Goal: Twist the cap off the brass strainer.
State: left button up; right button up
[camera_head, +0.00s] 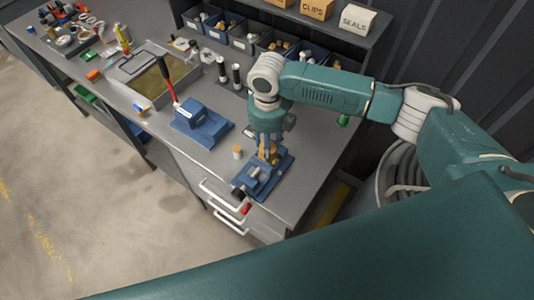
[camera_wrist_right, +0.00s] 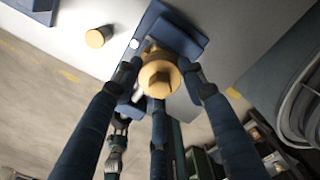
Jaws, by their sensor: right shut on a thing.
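The brass strainer (camera_head: 268,153) stands in a blue vise (camera_head: 262,178) near the bench's front right corner. The right wrist view shows its round, gold-coloured cap (camera_wrist_right: 160,78) with a hex boss, facing the camera. My right gripper (camera_head: 268,141) reaches down over it from above. Its dark blue fingers close around the cap in the right wrist view (camera_wrist_right: 160,72). The fingers hide part of the strainer, and the thread is not visible. My left gripper is in neither view.
A small tan-topped cylinder (camera_head: 237,152) stands just left of the vise. A blue block with a red-handled lever (camera_head: 202,124) and a metal tray (camera_head: 150,78) are farther left. Parts bins (camera_head: 243,40) line the back. Drawers with white handles (camera_head: 228,205) are below.

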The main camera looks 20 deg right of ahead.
jog(key=shift+r, duration=2.5)
